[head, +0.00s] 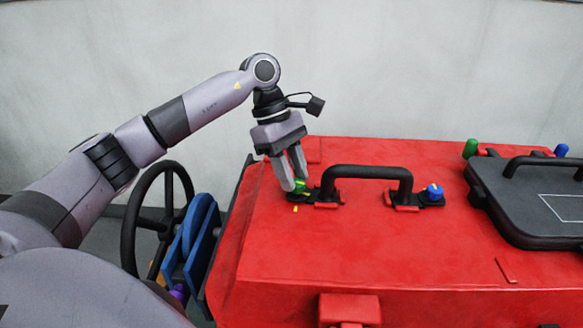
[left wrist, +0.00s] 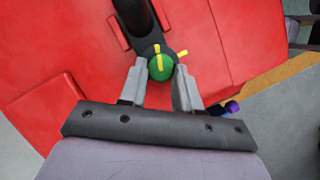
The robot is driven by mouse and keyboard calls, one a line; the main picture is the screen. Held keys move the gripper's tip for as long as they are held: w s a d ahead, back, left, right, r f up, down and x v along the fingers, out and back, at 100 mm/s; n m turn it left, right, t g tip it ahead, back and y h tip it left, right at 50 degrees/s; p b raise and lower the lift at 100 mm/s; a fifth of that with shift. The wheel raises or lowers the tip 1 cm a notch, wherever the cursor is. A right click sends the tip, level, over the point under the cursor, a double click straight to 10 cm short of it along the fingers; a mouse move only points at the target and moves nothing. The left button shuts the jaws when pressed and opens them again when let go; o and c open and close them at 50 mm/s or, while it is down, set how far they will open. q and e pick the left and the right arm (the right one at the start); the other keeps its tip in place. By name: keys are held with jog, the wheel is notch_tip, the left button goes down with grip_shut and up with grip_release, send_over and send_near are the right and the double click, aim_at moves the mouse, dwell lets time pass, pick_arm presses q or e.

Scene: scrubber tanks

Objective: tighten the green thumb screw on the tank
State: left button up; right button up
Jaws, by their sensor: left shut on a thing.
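The green thumb screw (left wrist: 160,69) sits at one end of the black handle on the red tank (head: 330,240). It has a yellow stripe across its top, and a small yellow mark (left wrist: 183,53) lies on the tank beside it. In the head view the screw (head: 301,187) is partly hidden by my left gripper (head: 296,186). My left gripper points down over it and is shut on it, with one finger on each side in the left wrist view (left wrist: 160,75). My right gripper is not in view.
The black handle (head: 367,171) arches up right beside the screw. A blue screw (head: 434,192) is at its other end. A black lid (head: 530,195) with green and blue knobs stands right. A black wheel (head: 128,235) and blue part (head: 193,240) stand left.

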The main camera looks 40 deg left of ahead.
pick_arm(q)
jog(key=m, duration=0.2)
jog(key=m+g, duration=0.1)
jog(key=shift+w+r+m, duration=0.3)
jog(key=shift+w+m, duration=0.05)
jog(key=shift+m, duration=0.05)
jog(key=m, duration=0.1)
jog(key=m+g+y, duration=0.1)
jog(key=m, duration=0.1)
jog(key=shift+w+d+m, duration=0.15)
jog(key=shift+m, duration=0.15)
jog(key=m, duration=0.2)
jog(key=m+g+y+p, duration=0.1)
jog(key=m, duration=0.1)
jog(key=shift+w+d+g, duration=0.1)
jog(key=shift+d+g, duration=0.05)
jog(key=shift+g, duration=0.15)
jog(key=shift+d+m+y+p, duration=0.1)
jog(key=shift+m+y+p, duration=0.55)
jog(key=shift+m, duration=0.65)
jog(key=o, duration=1.1)
jog(key=shift+c, duration=0.2)
jog(key=shift+f, duration=0.1)
